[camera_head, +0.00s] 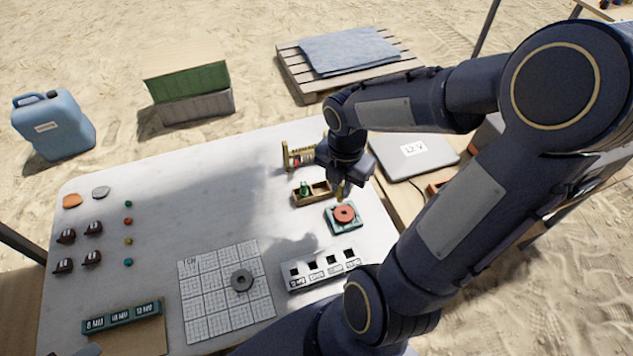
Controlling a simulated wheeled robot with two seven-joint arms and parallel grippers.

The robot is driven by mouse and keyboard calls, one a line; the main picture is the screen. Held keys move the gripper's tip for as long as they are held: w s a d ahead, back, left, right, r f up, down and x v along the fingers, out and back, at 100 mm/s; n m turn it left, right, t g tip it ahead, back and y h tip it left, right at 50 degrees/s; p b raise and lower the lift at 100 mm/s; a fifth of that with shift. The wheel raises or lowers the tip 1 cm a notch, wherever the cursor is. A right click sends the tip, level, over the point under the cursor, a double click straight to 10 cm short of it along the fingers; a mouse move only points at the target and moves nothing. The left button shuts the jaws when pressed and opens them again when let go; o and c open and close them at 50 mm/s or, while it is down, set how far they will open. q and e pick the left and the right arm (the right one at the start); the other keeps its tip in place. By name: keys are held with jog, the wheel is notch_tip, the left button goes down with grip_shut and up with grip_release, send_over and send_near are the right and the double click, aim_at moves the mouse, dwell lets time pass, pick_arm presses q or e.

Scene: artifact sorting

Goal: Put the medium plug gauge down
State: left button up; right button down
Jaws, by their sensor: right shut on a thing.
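My right gripper (341,184) points down at the right part of the table, just behind the teal square holder with a red ring (344,214). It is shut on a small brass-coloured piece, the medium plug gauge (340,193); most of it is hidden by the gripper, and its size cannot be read. I cannot tell whether its lower end touches the holder. A dark green rack (122,316) with labels that seem to read 8, 10 and 12 MM lies at the front left. My left gripper is not in view.
Close by are a wooden tray with a green piece (312,193), a brass stand (286,156) and a white block with several square holes (322,269). A gridded sheet (213,297) bears a grey ring (241,280). The table's middle left (180,200) is clear.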

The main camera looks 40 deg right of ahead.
jog(key=w+d+f, duration=0.1)
jog(key=w+f, duration=0.1)
jog(key=w, duration=0.1)
jog(key=w+f, duration=0.3)
jog(key=w, duration=0.1)
jog(key=w+d+f, duration=0.1)
jog(key=w+f, duration=0.2)
jog(key=shift+w+d+f, duration=0.1)
jog(key=shift+w+d, duration=0.05)
jog(key=shift+d, duration=0.2)
jog(key=shift+w+f, duration=0.2)
jog(key=shift+f, duration=0.1)
jog(key=shift+d+f, duration=0.1)
jog(key=shift+f, duration=1.35)
jog(key=shift+f, duration=0.1)
jog(key=shift+f, duration=0.15)
jog(key=c, duration=1.5)
grip_release()
jog(key=shift+o, duration=0.6)
